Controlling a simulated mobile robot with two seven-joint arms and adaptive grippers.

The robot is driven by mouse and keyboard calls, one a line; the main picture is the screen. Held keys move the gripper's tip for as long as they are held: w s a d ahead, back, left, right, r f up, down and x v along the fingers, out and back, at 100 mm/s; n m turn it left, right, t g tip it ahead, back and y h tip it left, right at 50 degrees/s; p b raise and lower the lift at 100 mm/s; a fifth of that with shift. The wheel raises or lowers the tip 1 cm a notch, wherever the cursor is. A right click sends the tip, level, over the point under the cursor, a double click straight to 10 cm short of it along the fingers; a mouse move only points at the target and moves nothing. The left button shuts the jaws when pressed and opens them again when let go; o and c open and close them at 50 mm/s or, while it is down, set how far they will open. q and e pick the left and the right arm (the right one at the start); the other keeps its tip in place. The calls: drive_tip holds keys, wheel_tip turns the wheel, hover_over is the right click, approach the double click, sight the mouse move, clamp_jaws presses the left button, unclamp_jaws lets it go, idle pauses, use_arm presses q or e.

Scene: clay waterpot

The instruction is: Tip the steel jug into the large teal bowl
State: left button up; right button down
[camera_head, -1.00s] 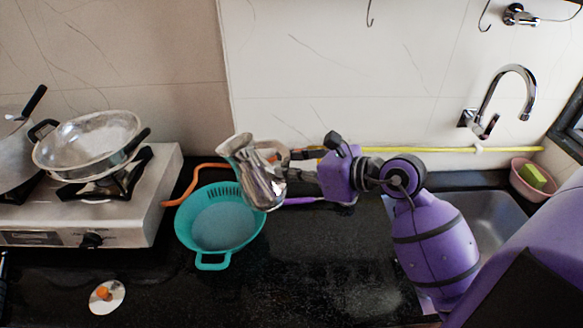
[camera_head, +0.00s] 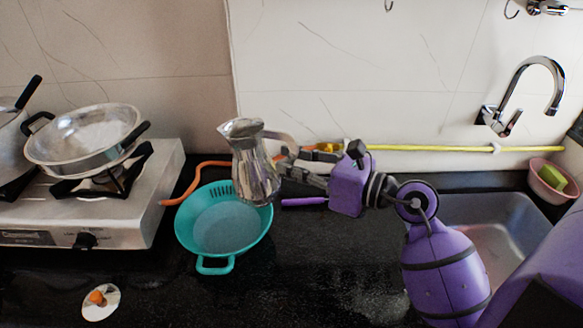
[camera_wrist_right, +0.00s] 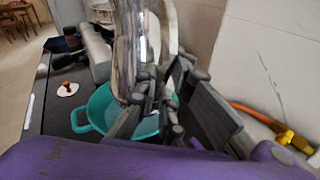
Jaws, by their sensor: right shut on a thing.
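The steel jug (camera_head: 252,165) is shiny and stands nearly upright in the air, its spout toward the upper left. It overlaps the right side of the large teal bowl (camera_head: 215,262) in the head view. My right gripper (camera_head: 287,165) is shut on the jug at its handle side, from the right. In the right wrist view the jug (camera_wrist_right: 128,45) rises above the gripper (camera_wrist_right: 150,95), with the teal bowl (camera_wrist_right: 85,120) beyond and below. The bowl's visible inside looks empty. My left gripper is not in view.
A stove (camera_head: 120,222) with a pan (camera_head: 85,140) stands at left. A small white disc with an orange top (camera_head: 101,302) lies at the front left. An orange hose (camera_head: 186,181) runs behind the bowl. The sink (camera_head: 485,225) and a pink basket (camera_head: 545,187) are at right.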

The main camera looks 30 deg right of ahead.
sight(293, 147)
drive_tip(key=shift+r, duration=0.8)
drive_tip(key=shift+r+t+p, duration=0.3)
drive_tip(key=shift+r+p, duration=0.25)
drive_tip(key=shift+r, duration=0.35)
drive_tip(key=shift+r+p, duration=0.3)
drive_tip(key=shift+r, duration=0.6)
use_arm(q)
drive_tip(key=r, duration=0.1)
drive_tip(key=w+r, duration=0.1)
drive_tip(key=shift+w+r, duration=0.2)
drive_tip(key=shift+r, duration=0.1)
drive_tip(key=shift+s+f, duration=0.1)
